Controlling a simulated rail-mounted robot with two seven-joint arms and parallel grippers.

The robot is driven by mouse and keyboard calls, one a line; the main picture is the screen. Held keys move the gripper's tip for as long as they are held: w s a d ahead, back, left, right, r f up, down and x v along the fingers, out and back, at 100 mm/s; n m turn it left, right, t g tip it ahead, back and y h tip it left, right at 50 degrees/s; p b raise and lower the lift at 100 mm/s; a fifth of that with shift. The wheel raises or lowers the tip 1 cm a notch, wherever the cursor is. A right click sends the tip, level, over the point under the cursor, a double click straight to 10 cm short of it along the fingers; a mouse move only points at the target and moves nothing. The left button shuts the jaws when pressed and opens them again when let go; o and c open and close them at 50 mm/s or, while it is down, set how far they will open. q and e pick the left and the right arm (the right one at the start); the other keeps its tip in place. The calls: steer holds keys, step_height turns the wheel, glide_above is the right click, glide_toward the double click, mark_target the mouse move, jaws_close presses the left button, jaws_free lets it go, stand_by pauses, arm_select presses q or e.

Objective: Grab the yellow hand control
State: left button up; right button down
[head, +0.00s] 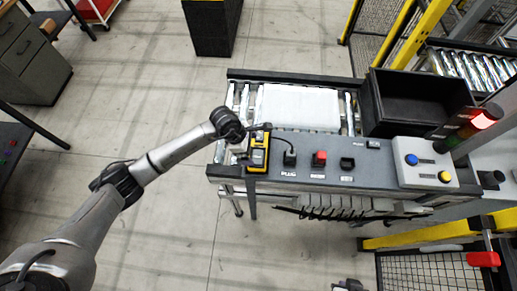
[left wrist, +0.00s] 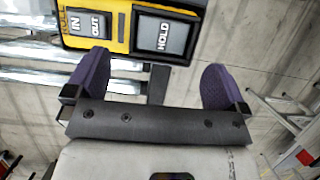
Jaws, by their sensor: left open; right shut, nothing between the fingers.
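The yellow hand control (head: 258,153) stands at the left end of the grey panel on the conveyor's front edge. In the left wrist view the yellow hand control (left wrist: 121,30) fills the top, with buttons marked IN, OUT and HOLD. My left gripper (head: 243,150) is close beside it on the left in the head view. In the left wrist view the purple fingers of my left gripper (left wrist: 153,80) are spread apart with nothing between them, and the control lies beyond their tips. My right gripper (head: 349,286) shows only partly at the bottom edge, away from the panel.
The panel (head: 270,173) also carries a black plug, a red button (head: 319,158) and a black switch. A white block (head: 300,106) lies on the rollers. A black bin (head: 420,98) and a button box (head: 425,165) stand to the right.

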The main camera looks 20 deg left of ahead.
mark_target(258, 156)
arm_select(q)
steer(key=shift+d+f+p, duration=0.25)
steer(key=shift+f+p, duration=0.05)
steer(key=p+x, duration=0.1)
steer(key=x, duration=0.2)
steer(key=shift+w+d, duration=0.15)
steer(key=shift+d+f, duration=0.15)
steer(key=shift+f, duration=0.45)
steer(key=shift+w, duration=0.1)
steer(key=c, duration=0.9)
steer(key=shift+r, duration=0.1)
steer(key=shift+c, duration=0.2)
